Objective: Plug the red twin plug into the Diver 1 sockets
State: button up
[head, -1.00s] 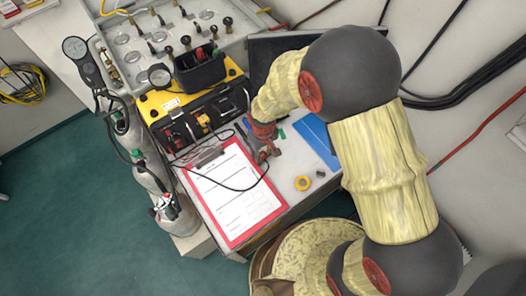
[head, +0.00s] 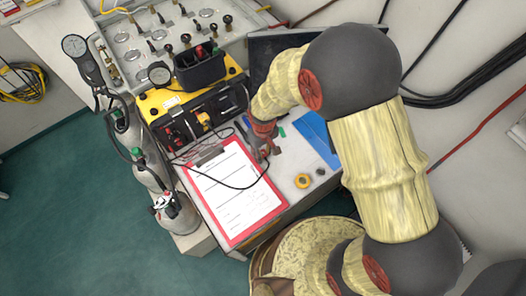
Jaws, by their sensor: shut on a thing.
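My gripper (head: 265,152) is low over the table, right of the clipboard's top edge, with its fingers pointing down. It is shut on what looks like the red twin plug; the plug is too small and too covered by the fingers to see clearly. A dark cable (head: 236,188) loops from the gripper across the clipboard to the left. The yellow air panel unit (head: 158,103) stands up and left of my gripper, apart from it. Its dark front panel (head: 222,106) carries red and yellow fittings on the left. I cannot tell which sockets are Diver 1.
A red clipboard (head: 233,240) with a form lies in front of the unit. A blue folder (head: 317,138) and a yellow tape roll (head: 302,181) lie to the right. A black bin (head: 200,70) sits on the unit. Gas cylinders (head: 150,178) stand at the left.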

aim_at(263, 154)
grip_shut()
jog(key=shift+r+p, duration=1.1)
jog(key=shift+r, duration=0.4)
